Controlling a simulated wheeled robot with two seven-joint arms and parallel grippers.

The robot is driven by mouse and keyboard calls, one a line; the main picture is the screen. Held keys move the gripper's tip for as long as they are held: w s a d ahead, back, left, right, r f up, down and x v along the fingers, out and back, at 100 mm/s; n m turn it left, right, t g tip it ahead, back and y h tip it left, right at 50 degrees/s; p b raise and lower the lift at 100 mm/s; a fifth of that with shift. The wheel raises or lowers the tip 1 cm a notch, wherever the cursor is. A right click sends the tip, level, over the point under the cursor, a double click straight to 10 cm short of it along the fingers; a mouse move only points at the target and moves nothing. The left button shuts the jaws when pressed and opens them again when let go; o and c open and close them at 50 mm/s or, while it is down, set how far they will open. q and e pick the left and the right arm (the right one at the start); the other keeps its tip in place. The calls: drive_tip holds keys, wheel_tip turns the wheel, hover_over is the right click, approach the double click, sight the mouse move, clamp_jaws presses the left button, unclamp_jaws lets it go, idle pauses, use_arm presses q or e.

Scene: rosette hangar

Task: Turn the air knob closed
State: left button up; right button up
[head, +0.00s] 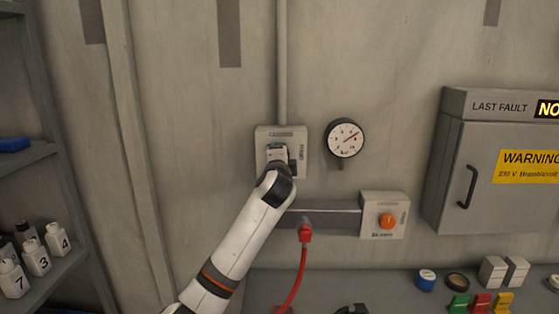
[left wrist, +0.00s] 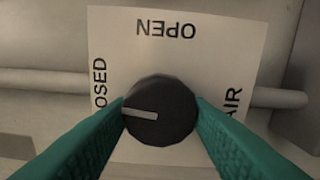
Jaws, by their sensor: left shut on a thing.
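The air knob (left wrist: 160,111) is round and black with a pale pointer line. In the left wrist view the line points left, toward the side where the partly hidden CLOSED label (left wrist: 100,85) is printed. OPEN (left wrist: 166,29) reads upside down at the top and AIR (left wrist: 232,103) is at the right. My left gripper (left wrist: 161,115) is shut on the knob, with a teal finger on each side. In the head view my left gripper (head: 278,152) covers the knob in front of its grey wall plate (head: 291,132). My right gripper is not in view.
A round gauge (head: 345,138) is right of the plate. An orange-button box (head: 398,205), a red plug with cable (head: 305,235) and a grey cabinet (head: 437,165) are also on the wall. A bench (head: 390,283) holds small items. Shelves with numbered bottles (head: 40,262) stand left.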

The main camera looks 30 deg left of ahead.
use_arm(q)
drive_tip(key=shift+f+n, duration=0.15)
drive_tip(key=shift+n, duration=0.45)
drive_tip(key=o, duration=1)
drive_tip(key=b+v, duration=0.3)
drive_tip(key=v, duration=0.9)
drive_tip(key=shift+s+b, duration=0.1)
drive_tip(key=shift+b, duration=0.25)
